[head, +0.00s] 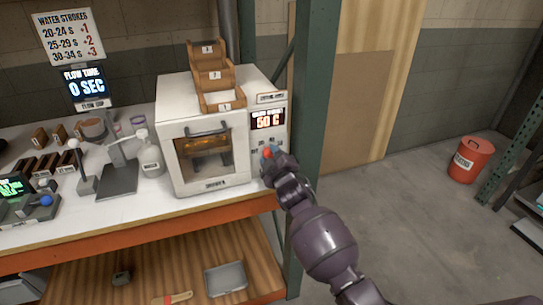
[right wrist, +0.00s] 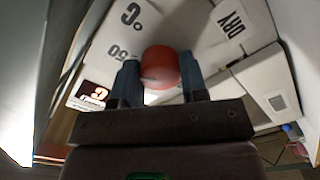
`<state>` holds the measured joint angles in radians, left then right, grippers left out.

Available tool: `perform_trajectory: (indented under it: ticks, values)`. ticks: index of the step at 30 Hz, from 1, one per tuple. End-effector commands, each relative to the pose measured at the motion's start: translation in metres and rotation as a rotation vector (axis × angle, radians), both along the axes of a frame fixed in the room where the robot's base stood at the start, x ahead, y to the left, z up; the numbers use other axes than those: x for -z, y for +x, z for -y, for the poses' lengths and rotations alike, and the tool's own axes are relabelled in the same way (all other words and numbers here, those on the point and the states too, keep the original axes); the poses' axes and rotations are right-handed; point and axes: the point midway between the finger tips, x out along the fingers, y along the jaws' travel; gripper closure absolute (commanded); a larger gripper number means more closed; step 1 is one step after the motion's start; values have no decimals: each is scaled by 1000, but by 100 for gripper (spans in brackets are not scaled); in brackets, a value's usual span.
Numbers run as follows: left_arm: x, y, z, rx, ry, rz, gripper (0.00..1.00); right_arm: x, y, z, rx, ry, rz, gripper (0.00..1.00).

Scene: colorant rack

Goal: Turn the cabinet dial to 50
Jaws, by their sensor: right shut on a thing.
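The white drying cabinet (head: 213,184) stands at the right end of the table, with a dark window and a display (head: 268,119) that appears to read 50 C. Its red dial (head: 267,152) is on the front panel below the display. My right gripper (head: 272,158) is shut on the dial, and its wrist hides most of the dial's surroundings in the head view. In the right wrist view the round red dial (right wrist: 160,65) sits between the two blue-grey fingers, with "°C", "50" and "DRY" printed near it. My left gripper is not in view.
Small wooden bins (head: 222,97) stand on the cabinet. A green metal post (head: 314,100) rises just right of it. A bottle (head: 151,158) and a stand (head: 118,180) are to its left. A red bin (head: 470,160) stands on the open floor at right.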

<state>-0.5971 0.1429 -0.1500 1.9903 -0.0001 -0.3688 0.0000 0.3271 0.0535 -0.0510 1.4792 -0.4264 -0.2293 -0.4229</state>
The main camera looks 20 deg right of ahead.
Motion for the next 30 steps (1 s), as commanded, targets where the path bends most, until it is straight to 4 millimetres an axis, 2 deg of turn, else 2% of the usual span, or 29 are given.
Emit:
perform_trajectory:
  ticks: [10,26,27,30]
  values:
    - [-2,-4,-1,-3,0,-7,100,0,0,0,0,130,-4,84]
    - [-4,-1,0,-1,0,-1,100,0,0,0,0,151,-5,84]
    - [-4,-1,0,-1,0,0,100,0,0,0,0,151,-5,54]
    - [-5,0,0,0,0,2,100,0,0,0,0,150,-5,39]
